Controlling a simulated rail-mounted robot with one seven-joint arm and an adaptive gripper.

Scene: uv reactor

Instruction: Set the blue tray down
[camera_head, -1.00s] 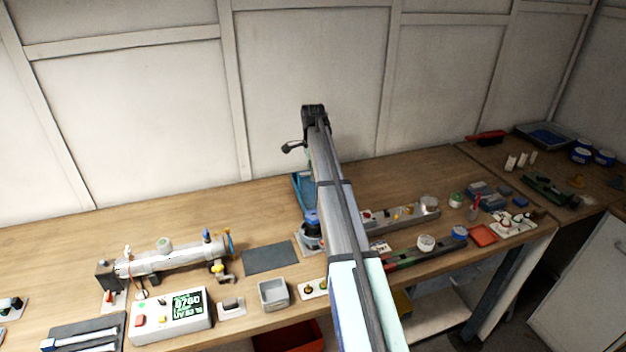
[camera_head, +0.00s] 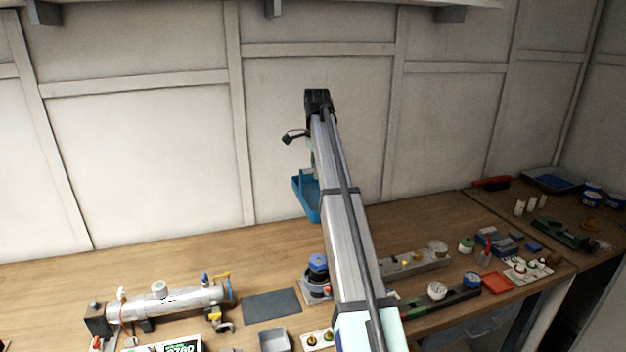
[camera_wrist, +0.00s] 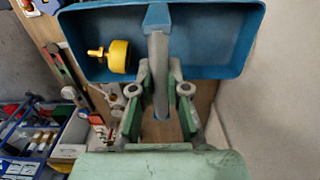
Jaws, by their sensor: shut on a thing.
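The blue tray (camera_head: 307,197) hangs in the air near the back wall, left of my arm, in the head view. In the wrist view the blue tray (camera_wrist: 215,18) fills the top. A yellow knobbed part (camera_wrist: 112,60) lies inside it, towards the left. My gripper (camera_wrist: 159,85) is shut on a grey upright bar at the tray's near side, which looks like its handle. In the head view my arm hides the gripper and part of the tray. The tray's underside and its exact height over the bench are hard to tell.
The wooden bench (camera_head: 150,265) has clear room at the back left. A dark flat mat (camera_head: 270,305) lies in front. A metal cylinder assembly (camera_head: 165,303) is at left, a blue-capped device (camera_head: 318,275) beside my arm. Several small parts lie at right. The wall is close behind.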

